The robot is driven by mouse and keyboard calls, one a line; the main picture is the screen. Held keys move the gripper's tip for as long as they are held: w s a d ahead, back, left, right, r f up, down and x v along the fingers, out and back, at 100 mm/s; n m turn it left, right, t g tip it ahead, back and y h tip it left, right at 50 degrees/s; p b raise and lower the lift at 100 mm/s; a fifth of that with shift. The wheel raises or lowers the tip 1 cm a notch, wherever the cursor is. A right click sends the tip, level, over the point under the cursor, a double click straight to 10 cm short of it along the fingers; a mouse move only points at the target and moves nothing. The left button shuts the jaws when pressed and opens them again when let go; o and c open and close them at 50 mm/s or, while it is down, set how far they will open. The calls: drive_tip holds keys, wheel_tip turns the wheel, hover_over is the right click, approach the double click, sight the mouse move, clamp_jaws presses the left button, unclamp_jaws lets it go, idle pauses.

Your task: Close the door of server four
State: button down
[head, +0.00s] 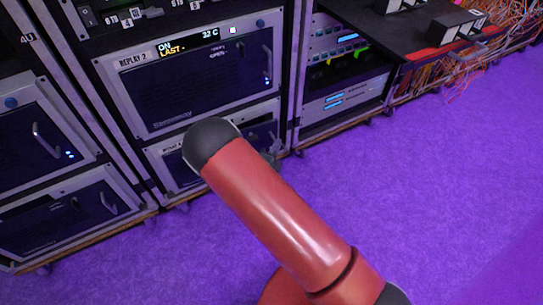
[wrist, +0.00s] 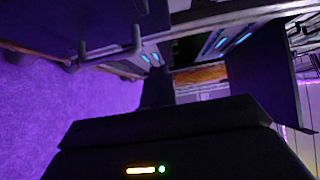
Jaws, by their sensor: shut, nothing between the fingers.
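The upper server (head: 190,85) is labelled "REPLAY 2"; its dark front sits flush in the rack. The server below it (head: 165,158) is largely hidden by my red arm. Its label is too small and covered to read, so I cannot tell whether it is server four or how far its door stands open. A small grey part of my gripper (head: 272,157) shows past the arm at that server's right side. In the wrist view, a dark door handle (wrist: 125,50) stands at upper left, above the dark gripper body (wrist: 150,135). My gripper is shut and empty; its fingertips are not clear.
Two more handled servers (head: 35,135) (head: 70,215) stand in the left rack. A right-hand rack (head: 345,100) holds units with blue displays. Orange cables (head: 460,75) hang at upper right. The purple carpet (head: 430,180) is clear at right.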

drive_tip(key=w, duration=0.5)
drive_tip(key=shift+a, duration=0.4)
drive_tip(key=shift+w+a, duration=0.2)
drive_tip(key=shift+w, duration=0.2)
